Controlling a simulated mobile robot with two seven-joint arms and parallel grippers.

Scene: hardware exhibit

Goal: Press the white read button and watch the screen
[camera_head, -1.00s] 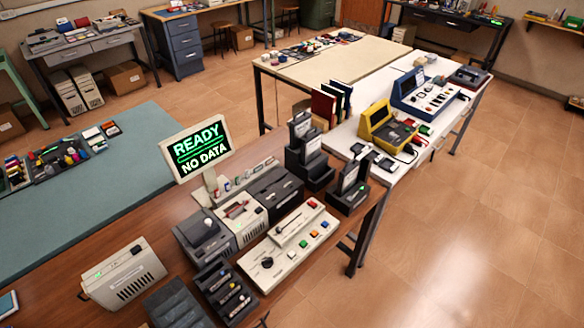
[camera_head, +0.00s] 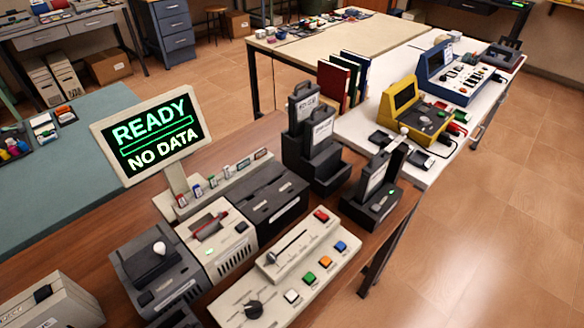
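The white button (camera_head: 292,296) is the nearest in a row of coloured buttons on a beige control panel (camera_head: 232,308), beside a black knob (camera_head: 252,309). Green (camera_head: 309,277), orange (camera_head: 325,262) and blue (camera_head: 341,246) buttons follow it, with a red button (camera_head: 321,215) further back. I cannot read any label on the white button. The screen (camera_head: 152,134) stands on a post at the left and shows "READY" and "NO DATA" in green and white, with an outlined bar between. Neither of my grippers is in view.
Beige and dark machines (camera_head: 216,240) stand left of the panel. Black cartridge holders (camera_head: 318,165) stand behind it, and a dark unit with a cartridge (camera_head: 372,199) is at the right. A white table (camera_head: 355,127) with yellow and blue devices lies behind. The floor (camera_head: 480,230) at right is clear.

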